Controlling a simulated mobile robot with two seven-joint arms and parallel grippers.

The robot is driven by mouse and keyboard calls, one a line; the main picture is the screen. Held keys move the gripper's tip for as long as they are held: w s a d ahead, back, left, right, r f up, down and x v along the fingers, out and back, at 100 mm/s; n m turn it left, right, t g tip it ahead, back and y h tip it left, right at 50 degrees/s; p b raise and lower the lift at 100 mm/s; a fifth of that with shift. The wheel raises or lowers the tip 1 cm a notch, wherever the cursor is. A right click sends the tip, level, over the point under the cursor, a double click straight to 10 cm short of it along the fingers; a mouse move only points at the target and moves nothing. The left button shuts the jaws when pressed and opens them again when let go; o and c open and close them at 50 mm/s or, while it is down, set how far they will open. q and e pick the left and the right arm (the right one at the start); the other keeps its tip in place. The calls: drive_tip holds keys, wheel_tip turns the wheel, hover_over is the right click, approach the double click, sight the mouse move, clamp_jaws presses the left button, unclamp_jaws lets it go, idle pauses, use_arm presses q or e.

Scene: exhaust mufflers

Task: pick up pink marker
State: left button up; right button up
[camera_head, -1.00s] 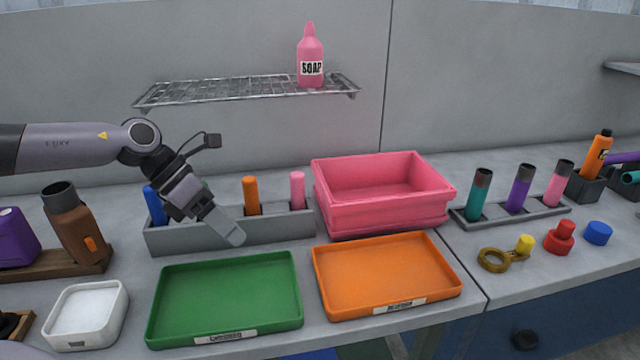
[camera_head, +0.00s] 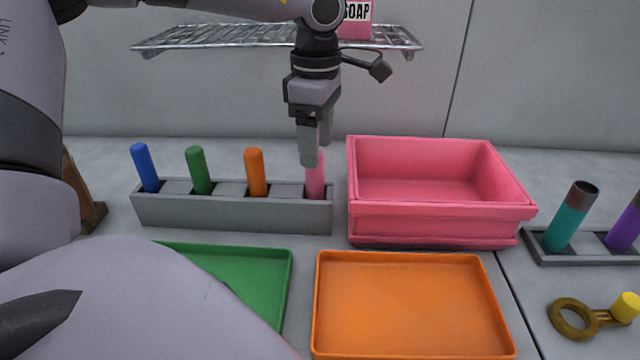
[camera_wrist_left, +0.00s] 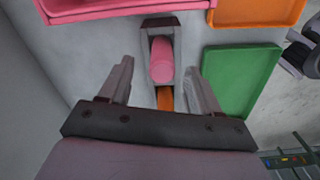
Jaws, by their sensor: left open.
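The pink marker (camera_head: 315,178) stands upright in the right end slot of the grey holder (camera_head: 235,212). My left gripper (camera_head: 317,150) points down over it, open, with its fingers around the marker's upper part. In the left wrist view the pink marker (camera_wrist_left: 162,62) shows end-on between the two spread fingers (camera_wrist_left: 160,85), apart from both. The marker's lower end is hidden in the holder. My right gripper does not show.
Blue (camera_head: 146,168), green (camera_head: 198,170) and orange (camera_head: 256,172) markers stand in the same holder. A pink bin (camera_head: 440,226) is close on the right. Green (camera_head: 285,290) and orange (camera_head: 410,256) trays lie in front. A wire shelf (camera_head: 220,36) with a soap bottle (camera_head: 356,22) is behind.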

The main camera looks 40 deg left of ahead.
sight(314, 175)
use_arm(q)
drive_tip(key=f, duration=0.6)
drive_tip(key=shift+s+a+f+p, duration=0.1)
drive_tip(key=shift+s+f+p, duration=0.2)
drive_tip(key=shift+f, duration=0.1)
drive_tip(key=c, duration=1.1)
